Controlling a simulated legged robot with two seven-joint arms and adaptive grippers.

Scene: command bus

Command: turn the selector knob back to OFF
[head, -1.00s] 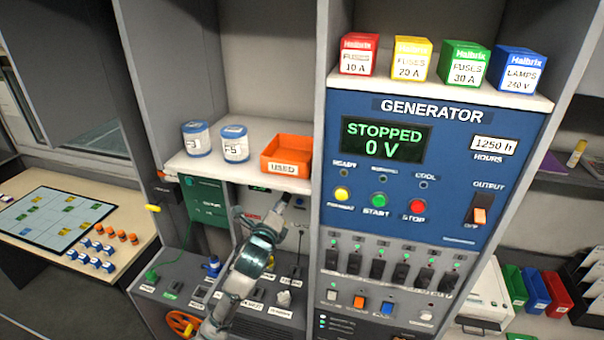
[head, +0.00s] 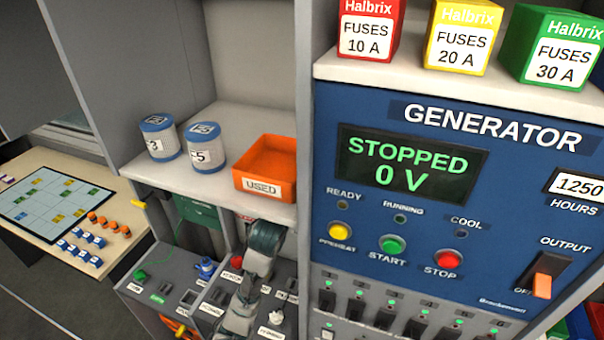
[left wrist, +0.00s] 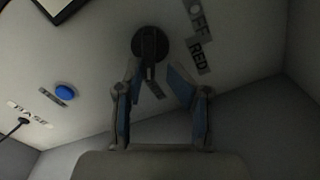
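The selector knob (left wrist: 151,44) is round and black in the left wrist view, on a pale panel. Labels reading OFF (left wrist: 197,16) and RED (left wrist: 200,53) are to its right. A dark pointer-like bar shows below it, between my fingers. My left gripper (left wrist: 156,78) is open, its blue-padded fingers apart, with the tips close to the knob's lower edge; contact cannot be told. In the head view my left gripper (head: 266,236) reaches into the recess under the shelf, and the knob is hidden there. My right gripper is not in view.
A blue button (left wrist: 65,92) is left of the knob. Above the recess, the shelf (head: 222,183) holds an orange USED bin (head: 266,167) and two white-and-blue containers. The generator panel (head: 400,118) stands to the right, reading STOPPED 0 V. Grey side walls bound the recess.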

